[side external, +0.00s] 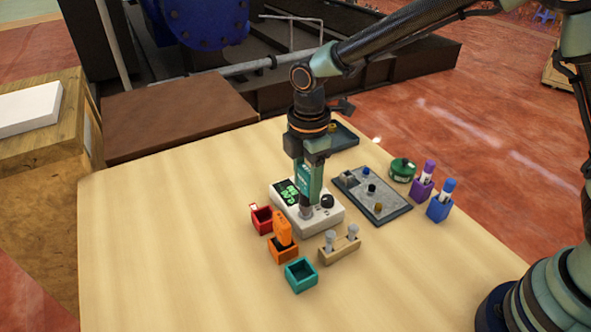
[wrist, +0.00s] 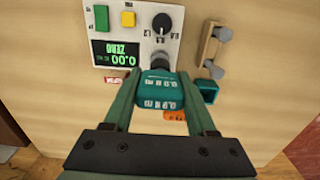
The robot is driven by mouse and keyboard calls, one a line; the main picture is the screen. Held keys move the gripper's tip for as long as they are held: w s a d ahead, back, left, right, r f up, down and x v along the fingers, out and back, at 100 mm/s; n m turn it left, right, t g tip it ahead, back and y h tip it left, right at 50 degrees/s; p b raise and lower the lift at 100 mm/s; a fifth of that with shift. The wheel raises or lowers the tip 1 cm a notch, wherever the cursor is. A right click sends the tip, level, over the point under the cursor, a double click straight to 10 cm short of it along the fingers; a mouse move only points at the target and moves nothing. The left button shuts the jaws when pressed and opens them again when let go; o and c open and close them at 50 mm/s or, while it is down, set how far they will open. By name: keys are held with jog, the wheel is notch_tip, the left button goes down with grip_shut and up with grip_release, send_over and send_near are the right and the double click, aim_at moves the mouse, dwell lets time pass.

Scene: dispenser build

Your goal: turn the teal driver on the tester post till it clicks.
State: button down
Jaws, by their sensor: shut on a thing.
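The teal driver (side external: 308,178) stands roughly upright over the white tester (side external: 328,216), and its lower end meets the tester's top near the front. My gripper (side external: 305,170) is shut on the driver's body. In the wrist view, my gripper (wrist: 157,92) has a finger on each side of the driver (wrist: 157,90). The tester (wrist: 143,48) shows a black knob, a green and a yellow button, and a green-lit display with digits like 00.0. The driver hides most of the post, so I cannot tell how fully it is seated.
An empty teal holder (side external: 301,275), an orange holder (side external: 283,250) with an orange driver and a red holder (side external: 262,219) stand in front. A wooden block (side external: 340,250) with two metal pegs is close right. A grey board (side external: 375,205) and purple and blue holders lie farther right.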

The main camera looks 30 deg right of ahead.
aim_at(307, 169)
jog(key=shift+f, duration=0.7)
dwell(0.5)
jog(key=m, duration=0.2)
jog(key=shift+m, duration=0.3)
jog(key=shift+r, duration=0.1)
jog(key=shift+r, duration=2.15)
